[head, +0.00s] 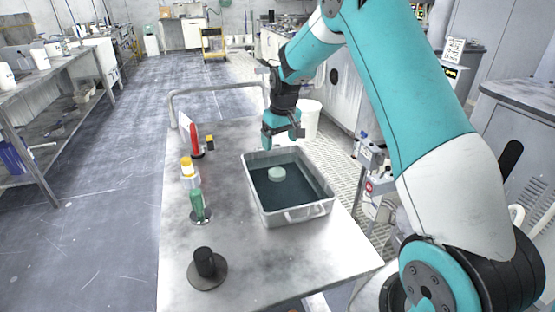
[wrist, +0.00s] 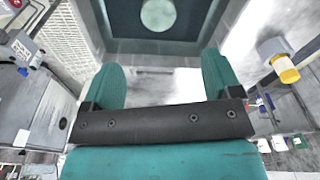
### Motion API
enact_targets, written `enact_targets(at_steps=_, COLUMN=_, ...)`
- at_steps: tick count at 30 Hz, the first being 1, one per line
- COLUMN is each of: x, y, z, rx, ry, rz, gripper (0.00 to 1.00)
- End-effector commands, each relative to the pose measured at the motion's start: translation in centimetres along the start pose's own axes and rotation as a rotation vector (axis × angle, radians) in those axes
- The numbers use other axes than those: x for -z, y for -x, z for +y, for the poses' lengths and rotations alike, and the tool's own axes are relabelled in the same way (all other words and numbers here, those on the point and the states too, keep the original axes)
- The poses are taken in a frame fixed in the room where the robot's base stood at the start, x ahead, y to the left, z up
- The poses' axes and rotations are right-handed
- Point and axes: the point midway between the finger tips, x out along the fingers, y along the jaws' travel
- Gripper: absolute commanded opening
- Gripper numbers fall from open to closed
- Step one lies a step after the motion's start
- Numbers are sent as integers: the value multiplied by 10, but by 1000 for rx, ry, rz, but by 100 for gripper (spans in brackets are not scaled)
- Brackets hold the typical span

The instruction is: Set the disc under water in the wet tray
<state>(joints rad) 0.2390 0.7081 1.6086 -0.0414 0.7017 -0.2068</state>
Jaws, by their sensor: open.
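The disc (head: 277,174) is a pale green-white round piece inside the wet tray (head: 324,209), in the tray's far half and left of its middle. It also shows in the wrist view (wrist: 158,16), against the dark tray interior. The tray is metal, with dark water or floor inside; I cannot tell how deep the disc lies. My gripper (head: 284,140) is above the far end of the tray, apart from the disc. In the wrist view its two teal fingers (wrist: 162,75) stand wide apart with nothing between them.
On the tabletop (head: 240,262), left of the tray, stand a green bottle (head: 197,205), a yellow-capped bottle (head: 188,170) and a red item (head: 194,140). A black knob on a round base (head: 206,264) sits at the near left. The near tabletop is mostly clear.

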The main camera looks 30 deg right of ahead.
Motion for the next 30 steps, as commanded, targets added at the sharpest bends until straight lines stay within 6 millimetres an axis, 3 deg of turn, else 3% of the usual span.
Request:
enact_targets(at_steps=4, x=-13, y=34, z=-42, rx=37, ry=63, rz=14, gripper=84)
enact_targets(at_steps=7, x=-42, y=72, z=-95, rx=90, ry=147, rz=25, gripper=84)
enact_targets(at_steps=12, x=-130, y=131, z=-184, rx=202, ry=314, rz=29, gripper=84)
enact_targets(at_steps=15, x=-191, y=154, z=-220, rx=264, ry=407, rz=23, gripper=84)
enact_targets(at_steps=18, x=-248, y=168, z=-243, rx=317, ry=487, rz=13, gripper=84)
enact_targets(at_steps=22, x=-301, y=176, z=-257, rx=365, ry=557, rz=0, gripper=84)
enact_targets(at_steps=25, x=-322, y=177, z=-261, rx=384, ry=584, rz=-8, gripper=84)
enact_targets(at_steps=30, x=-329, y=177, z=-262, rx=390, ry=592, rz=-12, gripper=84)
